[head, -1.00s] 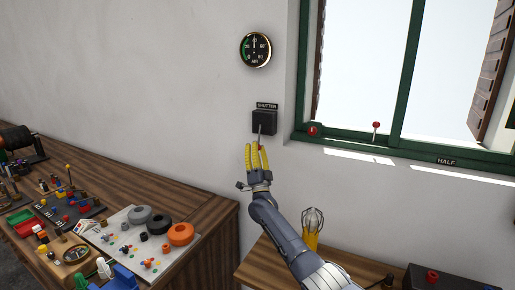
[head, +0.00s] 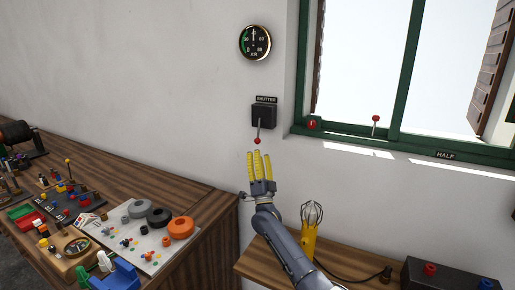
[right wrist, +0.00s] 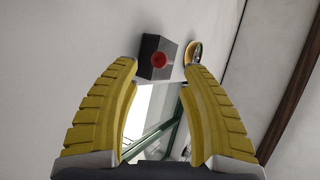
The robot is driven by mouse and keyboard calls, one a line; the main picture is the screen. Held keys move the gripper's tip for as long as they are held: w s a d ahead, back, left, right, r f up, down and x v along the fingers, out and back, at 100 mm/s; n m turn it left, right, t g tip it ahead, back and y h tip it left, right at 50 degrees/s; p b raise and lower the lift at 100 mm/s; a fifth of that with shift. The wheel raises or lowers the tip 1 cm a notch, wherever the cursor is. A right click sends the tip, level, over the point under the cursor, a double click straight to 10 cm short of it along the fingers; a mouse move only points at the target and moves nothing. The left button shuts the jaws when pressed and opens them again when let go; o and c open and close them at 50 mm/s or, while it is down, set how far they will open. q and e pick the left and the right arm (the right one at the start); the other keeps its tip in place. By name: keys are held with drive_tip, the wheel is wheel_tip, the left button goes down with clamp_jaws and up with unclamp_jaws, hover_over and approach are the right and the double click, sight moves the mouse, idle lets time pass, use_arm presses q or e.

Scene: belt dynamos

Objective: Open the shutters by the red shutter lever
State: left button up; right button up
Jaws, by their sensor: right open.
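The shutter lever hangs down from a black box (head: 264,115) on the wall, under a SHUTTER label. Its red knob (head: 257,141) is at the lower end. My right gripper (head: 259,154), with yellow fingers, is open and empty just below the knob, apart from it. In the right wrist view the red knob (right wrist: 159,59) shows in front of the black box, beyond and between the open fingertips (right wrist: 160,67). The brown slatted shutter (head: 492,68) stands swung outward at the window's right; part of another (head: 319,50) shows at the left. My left gripper is not in view.
A round gauge (head: 254,42) hangs above the box. The green window frame (head: 405,75) is to the right, with red knobs on its sill. A yellow caged lamp (head: 310,228) stands on the lower bench. A cluttered bench (head: 170,190) is at left.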

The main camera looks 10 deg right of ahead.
drive_tip(key=shift+v, duration=2.7)
drive_tip(key=shift+a, duration=0.1)
